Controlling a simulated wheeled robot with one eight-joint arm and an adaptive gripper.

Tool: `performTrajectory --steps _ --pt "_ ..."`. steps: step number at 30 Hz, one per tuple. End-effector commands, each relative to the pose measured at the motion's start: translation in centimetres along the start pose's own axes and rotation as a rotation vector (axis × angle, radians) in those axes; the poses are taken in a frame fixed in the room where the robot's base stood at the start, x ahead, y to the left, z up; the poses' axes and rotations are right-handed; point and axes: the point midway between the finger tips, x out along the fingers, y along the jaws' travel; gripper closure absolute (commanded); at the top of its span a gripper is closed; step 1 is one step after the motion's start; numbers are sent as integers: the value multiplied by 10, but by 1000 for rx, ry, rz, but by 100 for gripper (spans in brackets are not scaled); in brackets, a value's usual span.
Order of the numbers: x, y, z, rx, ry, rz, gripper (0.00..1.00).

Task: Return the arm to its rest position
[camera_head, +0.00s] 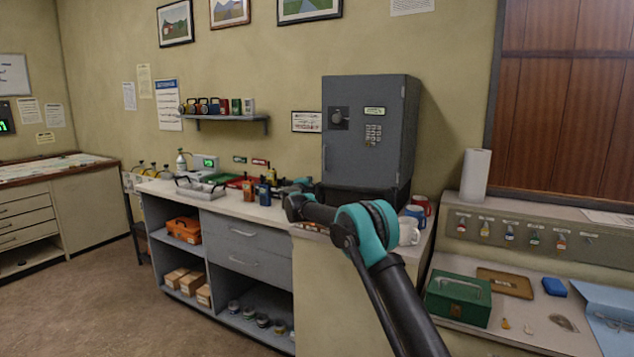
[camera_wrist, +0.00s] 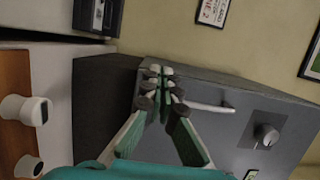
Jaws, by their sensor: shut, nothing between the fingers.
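My arm (camera_head: 365,230), black with teal joints, reaches from the lower right towards the counter in front of the grey safe (camera_head: 366,135). The safe front also shows there (camera_wrist: 225,145), behind and to the right of the fingers, with a handle and round dial. In the head view the fingers are too small and too hidden by the arm to make out.
The counter (camera_head: 228,207) holds a tray and several radios left of the arm. Mugs (camera_head: 409,231) stand close right of the arm. A green metal box (camera_head: 458,298) and a paper roll (camera_head: 475,175) are on the right desk. Floor (camera_head: 90,265) is clear at left.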

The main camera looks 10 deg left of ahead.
Motion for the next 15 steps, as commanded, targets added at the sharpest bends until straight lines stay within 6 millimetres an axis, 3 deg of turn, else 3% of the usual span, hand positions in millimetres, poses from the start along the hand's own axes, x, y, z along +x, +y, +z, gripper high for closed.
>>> performTrajectory --steps 9,15 --pt "-25 1 44 0 -2 0 100" --pt "-29 -6 46 -13 -14 -10 100"
